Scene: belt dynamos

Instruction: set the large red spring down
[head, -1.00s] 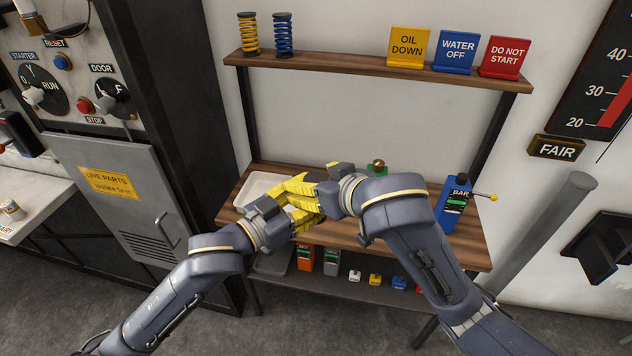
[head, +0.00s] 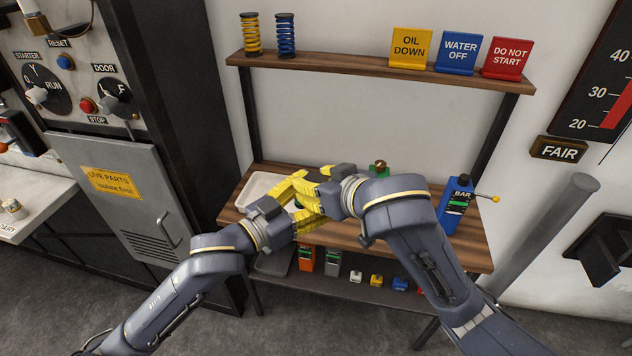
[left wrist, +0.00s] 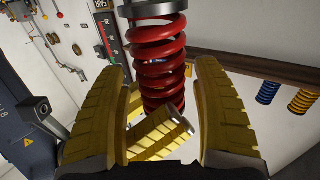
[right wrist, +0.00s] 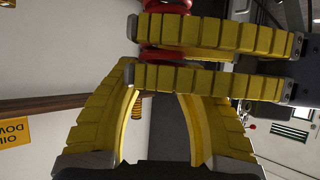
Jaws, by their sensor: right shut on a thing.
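The large red spring (left wrist: 160,62) shows in the left wrist view with a dark ring at its top end. My right gripper (left wrist: 158,135) is shut on its lower part, with yellow fingers crossing it. My left gripper (left wrist: 160,80) is open, one finger on each side of the spring, with small gaps between. In the right wrist view the left fingers cross in front and only bits of the red spring (right wrist: 158,54) show. In the head view my left gripper (head: 308,192) and right gripper (head: 326,184) meet above the bench and hide the spring.
The wooden bench (head: 385,241) holds a pale tray (head: 257,188) at left and a blue bottle (head: 455,205) at right. The upper shelf (head: 350,70) carries yellow and blue springs (head: 286,36) and several signs.

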